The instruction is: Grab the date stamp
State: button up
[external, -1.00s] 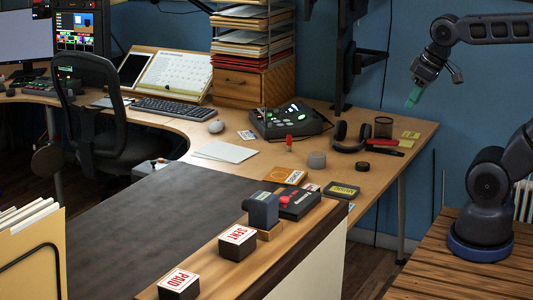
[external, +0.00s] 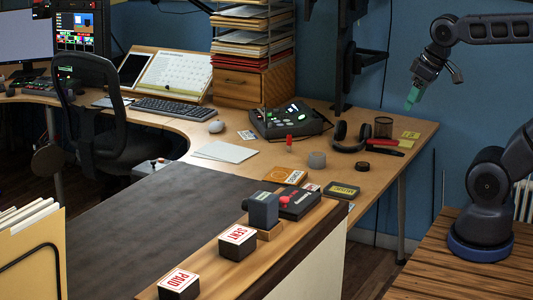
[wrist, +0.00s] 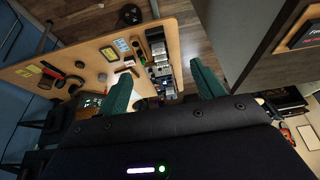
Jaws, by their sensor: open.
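A dark grey stamp-like block (external: 263,208), which looks like the date stamp, sits on a small wooden base on the long wooden ledge. I cannot read any date on it. Two dark blocks with white tops stand nearer on the same ledge, the SENT block (external: 238,236) and the PAID block (external: 179,279). My gripper (external: 411,105) hangs in the air at the upper right, well away from the ledge. Its green fingers are apart with nothing between them, as the wrist view (wrist: 160,70) shows. I cannot single out the date stamp in the wrist view.
A black box with a red part (external: 299,202) lies just beyond the grey block. An orange-brown box (external: 284,175) and a dark pad with a yellow label (external: 341,191) are close by. Headphones (external: 352,140) and a mesh cup (external: 383,127) stand on the desk (external: 420,136) behind.

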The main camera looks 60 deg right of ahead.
jog(key=w+a+r+n, duration=0.4)
jog(key=w+a+n, duration=0.5)
jog(key=n, duration=2.7)
send_near(265, 196)
notch_tip(265, 196, down, 2)
jog(key=x, duration=1.1)
jog(key=shift+w+r, duration=0.1)
jog(key=shift+w, duration=0.2)
jog(key=c, duration=1.2)
